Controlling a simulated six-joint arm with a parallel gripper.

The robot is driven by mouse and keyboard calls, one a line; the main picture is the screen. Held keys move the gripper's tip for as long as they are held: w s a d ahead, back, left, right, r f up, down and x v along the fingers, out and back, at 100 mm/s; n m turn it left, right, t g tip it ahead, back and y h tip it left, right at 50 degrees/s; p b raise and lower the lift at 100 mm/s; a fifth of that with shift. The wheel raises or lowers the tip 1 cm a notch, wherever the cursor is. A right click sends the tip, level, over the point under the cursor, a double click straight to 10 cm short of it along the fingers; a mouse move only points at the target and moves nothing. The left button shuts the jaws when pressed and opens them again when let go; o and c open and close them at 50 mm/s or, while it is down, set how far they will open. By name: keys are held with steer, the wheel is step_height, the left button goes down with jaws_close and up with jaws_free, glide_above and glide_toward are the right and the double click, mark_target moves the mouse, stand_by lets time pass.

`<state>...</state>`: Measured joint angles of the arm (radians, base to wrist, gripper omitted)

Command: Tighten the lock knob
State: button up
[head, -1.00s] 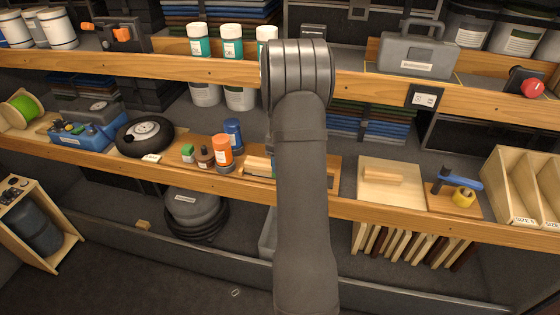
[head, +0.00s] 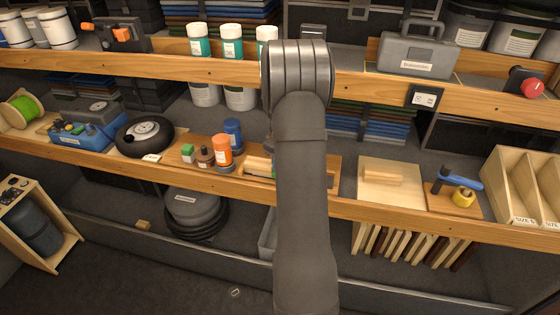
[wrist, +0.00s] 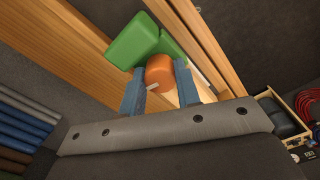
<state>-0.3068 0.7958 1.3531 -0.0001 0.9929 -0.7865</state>
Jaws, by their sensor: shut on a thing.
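An orange round knob (wrist: 160,72) sits between the two blue fingers of my gripper (wrist: 160,84) in the wrist view. The gripper is shut on it, one finger on each side. A small pale mark shows at the knob's near edge. A green block-shaped piece (wrist: 134,42) lies right beside the knob, over a wooden surface. In the head view my own arm hides the gripper and the knob. I cannot tell from these frames how tight the knob is.
In the head view the wooden shelf (head: 100,166) holds an orange-capped bottle (head: 222,150) and a blue can (head: 233,131) left of my arm. A board with a wooden block (head: 382,174) and a blue-handled tool (head: 462,179) stand to the right. An upper shelf (head: 180,68) runs behind.

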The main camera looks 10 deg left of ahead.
steer(key=shift+m, duration=0.3)
steer(key=o, duration=1)
steer(key=n, duration=0.2)
steer(key=shift+n, duration=0.4)
step_height(320, 180, up, 12)
steer(key=s+d+f+h, duration=0.1)
steer(key=d, duration=0.9)
steer(key=s+d+f+n+h, duration=0.1)
steer(key=d, duration=0.9)
steer(key=d+f+h, duration=0.1)
steer(key=d, duration=0.8)
steer(key=shift+s+d+f, duration=0.15)
steer(key=shift+s+d, duration=0.25)
